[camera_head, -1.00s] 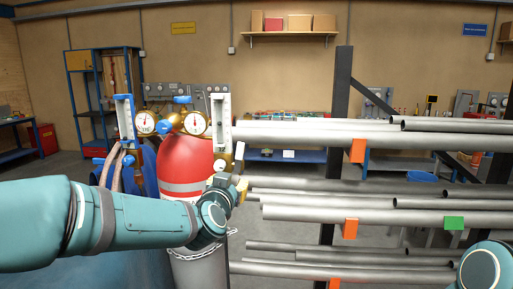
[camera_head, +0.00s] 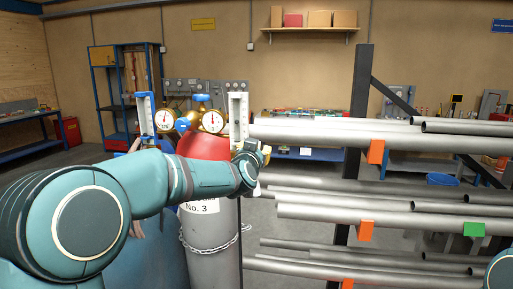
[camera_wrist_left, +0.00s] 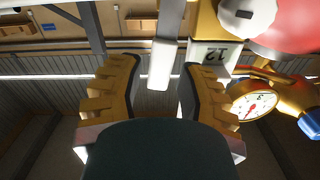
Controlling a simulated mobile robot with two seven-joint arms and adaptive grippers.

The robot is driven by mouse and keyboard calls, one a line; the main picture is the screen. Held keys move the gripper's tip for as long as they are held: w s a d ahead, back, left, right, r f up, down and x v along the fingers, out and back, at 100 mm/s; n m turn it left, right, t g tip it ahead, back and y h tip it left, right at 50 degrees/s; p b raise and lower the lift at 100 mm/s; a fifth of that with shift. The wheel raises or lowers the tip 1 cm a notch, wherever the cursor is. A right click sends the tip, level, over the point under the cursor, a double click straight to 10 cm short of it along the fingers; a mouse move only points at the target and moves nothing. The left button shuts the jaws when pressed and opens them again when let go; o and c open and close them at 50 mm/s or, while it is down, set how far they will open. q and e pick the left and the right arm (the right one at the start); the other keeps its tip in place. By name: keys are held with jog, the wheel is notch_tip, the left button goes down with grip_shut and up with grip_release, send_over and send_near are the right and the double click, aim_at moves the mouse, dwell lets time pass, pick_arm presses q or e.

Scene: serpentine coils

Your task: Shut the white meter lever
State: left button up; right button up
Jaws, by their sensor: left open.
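The white meter (camera_head: 238,118) stands upright at the right end of the brass regulator with two dials. In the left wrist view its body shows the number 12 (camera_wrist_left: 209,53). A white bar (camera_wrist_left: 162,62), which looks like the lever, hangs between the fingers of my left gripper (camera_wrist_left: 157,85). The fingers are open on either side of it, with a gap to each. In the head view my left gripper (camera_head: 260,153) is at the meter's lower end, small and partly hidden by my wrist. The lever is hard to make out there. My right gripper is out of view.
The red-topped gas cylinder (camera_head: 205,148) stands behind my left forearm, with a chain around its grey body. A second, blue-handled meter (camera_head: 146,115) is on the left. A rack of steel pipes (camera_head: 330,137) lies close to the right of the gripper.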

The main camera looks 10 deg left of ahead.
pick_arm(q)
jog(key=shift+w, duration=0.9)
grip_shut()
jog(key=shift+s, duration=0.1)
